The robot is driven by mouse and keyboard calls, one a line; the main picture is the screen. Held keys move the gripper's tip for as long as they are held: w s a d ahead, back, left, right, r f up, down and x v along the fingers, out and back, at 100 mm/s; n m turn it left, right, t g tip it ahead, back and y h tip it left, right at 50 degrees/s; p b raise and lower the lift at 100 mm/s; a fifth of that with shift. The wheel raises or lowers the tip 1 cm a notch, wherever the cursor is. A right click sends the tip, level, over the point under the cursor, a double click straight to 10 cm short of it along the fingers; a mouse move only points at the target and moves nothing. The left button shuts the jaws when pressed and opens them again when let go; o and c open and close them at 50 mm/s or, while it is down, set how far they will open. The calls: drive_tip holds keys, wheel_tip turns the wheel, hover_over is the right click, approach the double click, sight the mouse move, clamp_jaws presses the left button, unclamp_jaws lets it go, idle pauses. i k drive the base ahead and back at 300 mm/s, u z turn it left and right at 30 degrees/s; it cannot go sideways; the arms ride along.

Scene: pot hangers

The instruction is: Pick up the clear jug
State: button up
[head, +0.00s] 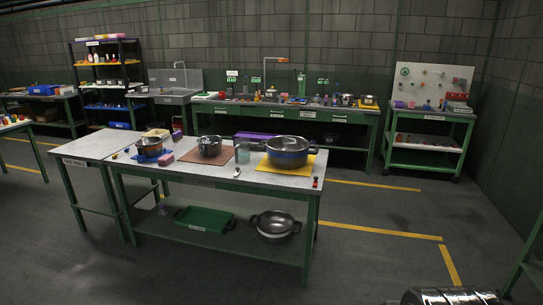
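A greyish see-through vessel, likely the clear jug (242,153), stands on the near worktable between a dark pot and a large pan. It is small in the head view, so its handle and spout cannot be made out. My gripper is not in view.
The worktable (270,182) has a lower shelf with a green tray (205,218) and a steel pot (275,223). A spoon lies near its front edge. A shiny metal object at bottom right is unclear. Open floor lies in front and to the right.

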sight(242, 145)
drive_tip(key=u, duration=0.25)
drive_tip(key=i, duration=1.55)
drive_tip(key=u, duration=0.6)
drive_tip(key=i, duration=0.95)
drive_tip(key=u, duration=0.4)
drive_tip(key=i, duration=1.1)
drive_tip(key=u, duration=0.1)
